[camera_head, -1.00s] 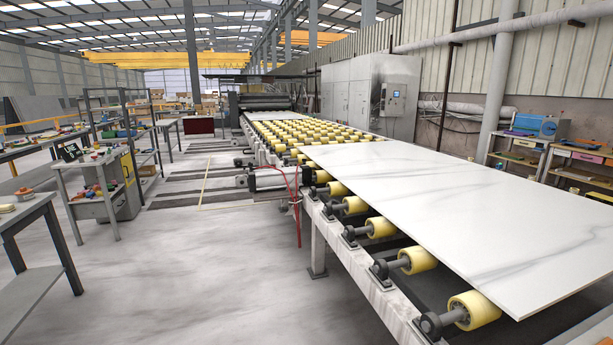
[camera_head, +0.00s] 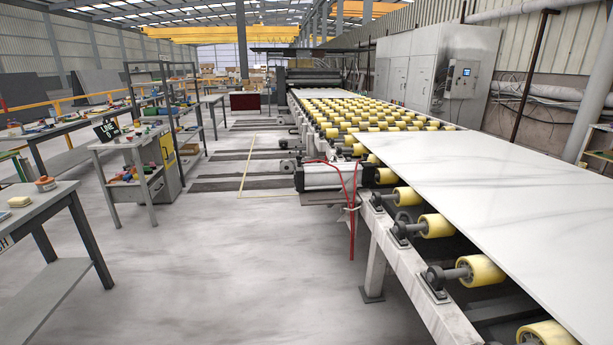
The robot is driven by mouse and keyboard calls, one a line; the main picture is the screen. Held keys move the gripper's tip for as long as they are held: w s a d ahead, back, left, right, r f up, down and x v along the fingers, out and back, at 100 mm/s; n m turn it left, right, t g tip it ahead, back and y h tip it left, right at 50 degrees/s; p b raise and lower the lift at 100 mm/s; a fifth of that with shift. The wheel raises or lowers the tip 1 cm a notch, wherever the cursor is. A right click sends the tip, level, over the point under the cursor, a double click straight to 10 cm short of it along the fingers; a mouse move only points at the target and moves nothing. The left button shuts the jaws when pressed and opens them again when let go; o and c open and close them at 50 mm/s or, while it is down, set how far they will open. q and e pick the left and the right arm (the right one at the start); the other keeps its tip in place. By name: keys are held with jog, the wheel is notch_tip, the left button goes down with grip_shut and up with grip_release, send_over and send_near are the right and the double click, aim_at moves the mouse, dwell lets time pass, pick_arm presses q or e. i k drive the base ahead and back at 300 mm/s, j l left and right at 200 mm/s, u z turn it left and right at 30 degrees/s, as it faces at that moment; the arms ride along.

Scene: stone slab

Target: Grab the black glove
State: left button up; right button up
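I cannot make out a black glove in this view. A dark item with white lettering (camera_head: 107,129) stands on the grey work cart at the left, and it looks like a small sign. Small coloured items lie on the carts and benches, too small to tell apart. Neither of my grippers shows in the head view.
A roller conveyor with yellow rollers (camera_head: 437,225) carries a white stone slab (camera_head: 490,185) on the right. The grey cart (camera_head: 140,150), a near table (camera_head: 40,210) and shelves (camera_head: 165,85) stand at the left. The pale floor (camera_head: 240,270) between them is clear.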

aim_at(369, 170)
jog(key=i, duration=1.6)
jog(key=i+j+z, duration=0.1)
jog(key=i, duration=1.5)
